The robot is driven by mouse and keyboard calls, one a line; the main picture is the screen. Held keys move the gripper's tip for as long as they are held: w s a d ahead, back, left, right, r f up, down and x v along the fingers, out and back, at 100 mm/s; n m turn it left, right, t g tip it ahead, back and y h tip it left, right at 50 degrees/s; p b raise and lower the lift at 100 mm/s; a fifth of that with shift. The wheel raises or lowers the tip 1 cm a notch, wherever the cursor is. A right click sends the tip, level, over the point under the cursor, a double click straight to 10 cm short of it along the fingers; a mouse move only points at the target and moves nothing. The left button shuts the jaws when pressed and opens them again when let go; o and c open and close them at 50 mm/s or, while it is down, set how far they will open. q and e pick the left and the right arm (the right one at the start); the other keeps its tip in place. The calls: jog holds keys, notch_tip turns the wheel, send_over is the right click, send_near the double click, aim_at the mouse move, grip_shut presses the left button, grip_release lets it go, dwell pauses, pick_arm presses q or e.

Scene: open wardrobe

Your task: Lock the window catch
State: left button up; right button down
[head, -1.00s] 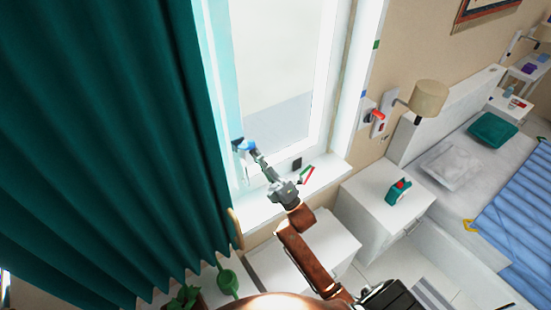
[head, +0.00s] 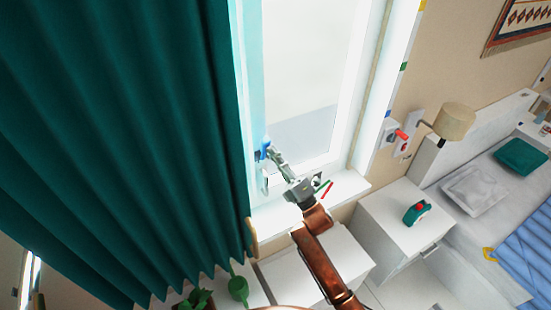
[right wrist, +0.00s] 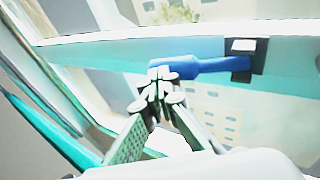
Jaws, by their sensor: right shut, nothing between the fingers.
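The window catch (head: 263,152) is a small blue handle on the pale teal window frame, just right of the green curtain. In the right wrist view the blue handle (right wrist: 205,69) lies roughly level across the frame, with its black mount (right wrist: 259,62) and a white plate at the right end. My right gripper (head: 271,149) is shut and empty, reaching up to the catch. In the right wrist view its fingertips (right wrist: 162,82) are at the handle's left end and overlap it; I cannot tell if they touch. My left gripper is not in view.
A green curtain (head: 120,130) hangs close on the left. The white sill (head: 270,214) below the window holds a small green-and-red item (head: 326,188). A white bedside cabinet (head: 385,215) and a bed (head: 470,215) stand at the right.

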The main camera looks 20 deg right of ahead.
jog(key=shift+w+r, duration=0.15)
dwell(0.5)
jog(key=s+d+f+b, duration=0.1)
jog(key=s+d+b, duration=0.1)
jog(key=s, duration=0.4)
jog(key=s+d+f+b, duration=0.2)
jog(key=s, duration=0.4)
jog(key=shift+s+d+f, duration=0.3)
jog(key=shift+s, duration=0.05)
